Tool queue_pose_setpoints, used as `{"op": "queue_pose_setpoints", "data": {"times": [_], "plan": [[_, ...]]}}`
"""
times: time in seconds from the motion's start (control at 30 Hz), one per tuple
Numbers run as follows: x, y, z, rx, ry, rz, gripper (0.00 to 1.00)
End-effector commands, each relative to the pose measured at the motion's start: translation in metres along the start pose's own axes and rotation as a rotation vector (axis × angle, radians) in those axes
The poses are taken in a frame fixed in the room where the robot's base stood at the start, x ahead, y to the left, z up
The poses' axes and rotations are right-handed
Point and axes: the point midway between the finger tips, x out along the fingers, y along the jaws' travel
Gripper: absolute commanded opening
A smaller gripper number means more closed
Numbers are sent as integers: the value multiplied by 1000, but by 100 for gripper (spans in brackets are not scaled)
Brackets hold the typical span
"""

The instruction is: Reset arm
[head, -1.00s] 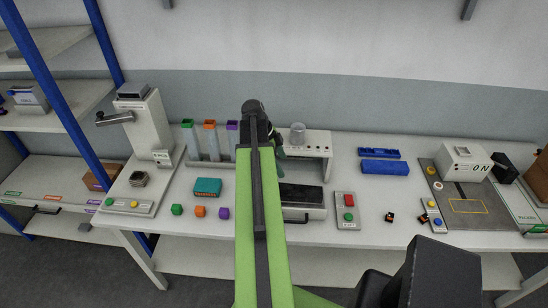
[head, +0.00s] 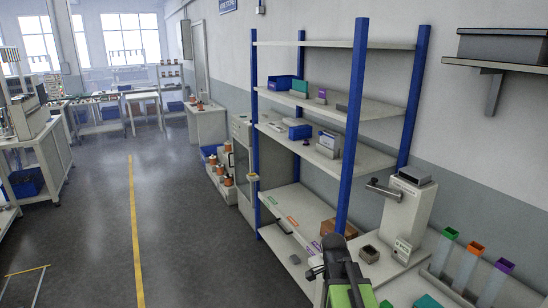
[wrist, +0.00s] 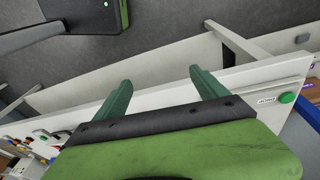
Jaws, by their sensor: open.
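My gripper (wrist: 161,84) shows in the wrist view with its two green fingers spread and nothing between them. Beyond the fingers is the white edge of a workbench (wrist: 240,84), with the floor past it. In the head view my green and black arm (head: 345,280) rises from the bottom edge, in front of the bench and shelf end; its fingertips are not clear there.
A blue-posted shelf rack (head: 361,110) stands mid-picture with boxes on it. A white press-like machine (head: 407,212) and coloured-top tubes (head: 468,265) stand on the bench at right. The floor (head: 190,210) with a yellow line is open at left.

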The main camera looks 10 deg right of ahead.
Motion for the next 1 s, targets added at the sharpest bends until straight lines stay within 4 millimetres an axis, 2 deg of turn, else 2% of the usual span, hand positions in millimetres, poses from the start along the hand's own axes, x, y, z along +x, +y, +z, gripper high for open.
{"op": "queue_pose_setpoints", "data": {"times": [0.03, 0.1, 0.2, 0.4, 0.5, 0.8, 1.0], "plan": [[3, -7, 34, -149, -15, -21, 82], [2, -14, 74, -393, -39, -56, 82], [-2, -14, 103, -688, -68, -103, 82], [-5, -13, 116, -1131, -82, -180, 82], [-5, -15, 117, -1261, -72, -193, 82], [-5, -15, 116, -1313, -66, -195, 82], [-5, -15, 116, -1311, -66, -195, 57]]}}
